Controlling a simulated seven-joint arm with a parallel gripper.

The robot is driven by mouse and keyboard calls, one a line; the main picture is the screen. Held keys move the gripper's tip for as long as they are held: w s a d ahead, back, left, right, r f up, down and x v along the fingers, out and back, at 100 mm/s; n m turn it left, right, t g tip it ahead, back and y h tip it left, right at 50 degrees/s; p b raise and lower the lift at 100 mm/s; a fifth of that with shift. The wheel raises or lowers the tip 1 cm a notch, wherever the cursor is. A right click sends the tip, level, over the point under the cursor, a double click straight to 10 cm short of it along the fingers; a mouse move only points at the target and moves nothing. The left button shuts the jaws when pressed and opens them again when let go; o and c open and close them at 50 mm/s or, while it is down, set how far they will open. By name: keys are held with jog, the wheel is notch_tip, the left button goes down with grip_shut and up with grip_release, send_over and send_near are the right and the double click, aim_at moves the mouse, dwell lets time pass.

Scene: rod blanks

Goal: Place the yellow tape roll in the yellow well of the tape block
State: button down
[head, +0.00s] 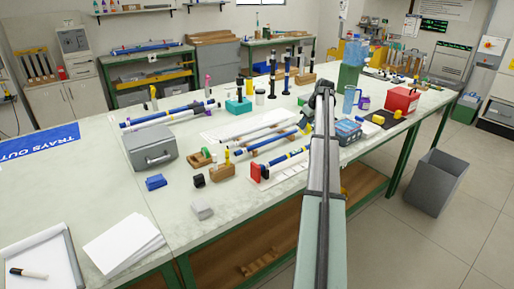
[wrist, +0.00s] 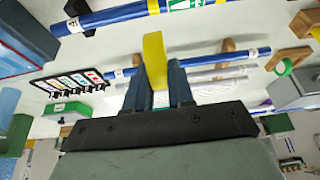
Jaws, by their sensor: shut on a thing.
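My gripper (wrist: 159,76) is shut on a yellow piece, taken as the yellow tape roll (wrist: 153,50), seen narrow and upright between the dark fingers. Its round face does not show. In the head view my gripper (head: 305,124) is above the far side of the blue rods, and its fingertips are too small to make out. A wooden block with a green piece (head: 201,159) and a wooden block with a yellow upright piece (head: 222,172) stand left of my arm. I cannot tell which is the tape block, and no yellow well is clear.
Blue rods (head: 273,141) lie on wooden supports beside the arm. A grey toolbox (head: 150,147) stands to the left. A red box (head: 402,101) and a blue-lidded case (head: 347,131) stand to the right. The front left tabletop is mostly free around white paper (head: 124,241).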

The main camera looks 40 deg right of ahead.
jog(key=w+a+f+n+y, duration=0.1)
jog(key=w+a+n, duration=0.1)
jog(key=w+a, duration=1)
jog(key=w+a+f+n, duration=0.15)
jog(key=w+a, duration=0.35)
jog(key=a, duration=1.3)
jog(key=w+a+n+y, duration=0.1)
jog(key=w+a+n, duration=0.1)
jog(key=w+a, duration=1)
jog(key=shift+s+a+f+m+h, duration=0.3)
jog(key=shift+f+m, duration=0.6)
jog(key=shift+f, duration=0.75)
jog(key=shift+s+a+f+m+h, duration=0.3)
jog(key=shift+f+m, duration=0.65)
jog(key=shift+f, duration=0.75)
jog(key=shift+s+a+f+m+h, duration=0.15)
jog(key=shift+s+f+m+h, duration=0.25)
jog(key=shift+f+m, duration=0.9)
jog(key=shift+f+n, duration=0.4)
jog(key=shift+f, duration=0.1)
jog(key=c, duration=1)
grip_release()
